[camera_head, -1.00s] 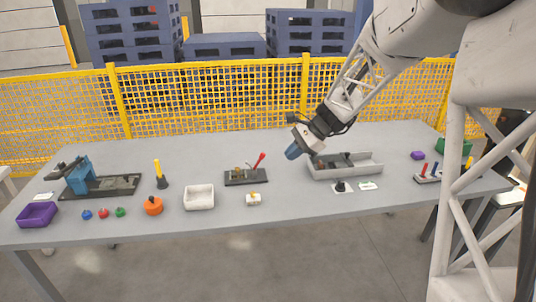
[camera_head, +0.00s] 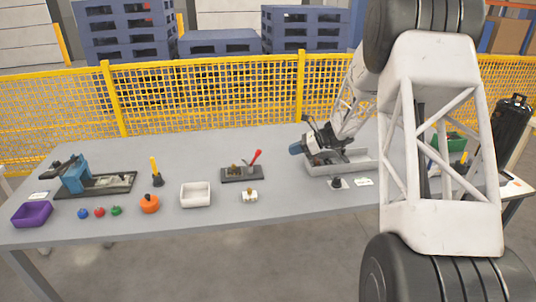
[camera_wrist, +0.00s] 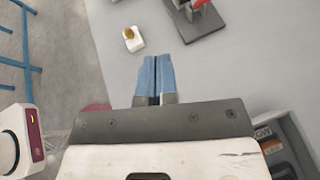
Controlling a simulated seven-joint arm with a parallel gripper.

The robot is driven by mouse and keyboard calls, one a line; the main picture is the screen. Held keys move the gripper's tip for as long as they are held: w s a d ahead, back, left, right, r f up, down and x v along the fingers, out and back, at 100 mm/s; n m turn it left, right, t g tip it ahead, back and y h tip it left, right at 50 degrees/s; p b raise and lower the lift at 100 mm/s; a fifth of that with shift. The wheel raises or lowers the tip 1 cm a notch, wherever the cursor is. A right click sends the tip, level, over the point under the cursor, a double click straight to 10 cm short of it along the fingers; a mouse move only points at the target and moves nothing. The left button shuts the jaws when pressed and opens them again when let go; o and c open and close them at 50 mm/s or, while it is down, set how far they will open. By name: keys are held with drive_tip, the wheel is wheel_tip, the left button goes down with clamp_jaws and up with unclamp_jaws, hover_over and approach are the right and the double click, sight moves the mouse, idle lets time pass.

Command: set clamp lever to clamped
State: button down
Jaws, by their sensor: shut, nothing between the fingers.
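The clamp lever, with a red handle (camera_head: 255,157), stands tilted up to the right on a dark base plate (camera_head: 238,175) near the middle of the table. Part of the red handle (camera_wrist: 201,4) shows at the top edge of the wrist view, over the dark plate (camera_wrist: 200,24). My gripper (camera_head: 295,149) is to the right of the lever, apart from it, above the grey tray's left end. In the wrist view its blue fingers (camera_wrist: 155,78) are shut together with nothing between them.
A grey tray (camera_head: 345,168) with dark contents lies below my gripper. A small white block with a brass top (camera_head: 249,196) sits in front of the lever plate. A white bin (camera_head: 195,195) stands left of it. A yellow mesh fence (camera_head: 200,95) runs behind the table.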

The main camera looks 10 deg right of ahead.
drive_tip(key=w+d+f+m+t+y, duration=0.1)
drive_tip(key=w+d+f+m, duration=0.1)
drive_tip(key=w+f, duration=0.3)
drive_tip(key=shift+d+m+t, duration=0.3)
drive_tip(key=shift+d+m, duration=0.1)
drive_tip(key=shift+d, duration=0.3)
drive_tip(key=shift+a+f, duration=0.1)
drive_tip(key=shift+a, duration=0.05)
drive_tip(key=x, duration=0.9)
drive_tip(key=shift+f, duration=0.1)
drive_tip(key=shift+w+a+r, duration=0.25)
drive_tip(key=shift+w+a, duration=0.1)
drive_tip(key=shift+a, duration=0.25)
drive_tip(key=shift+w+a+r, duration=0.25)
drive_tip(key=shift+w+a, duration=0.1)
drive_tip(key=shift+a, duration=0.3)
drive_tip(key=shift+w+a+r, duration=0.25)
drive_tip(key=shift+w+a, duration=0.1)
drive_tip(key=shift+a, duration=0.25)
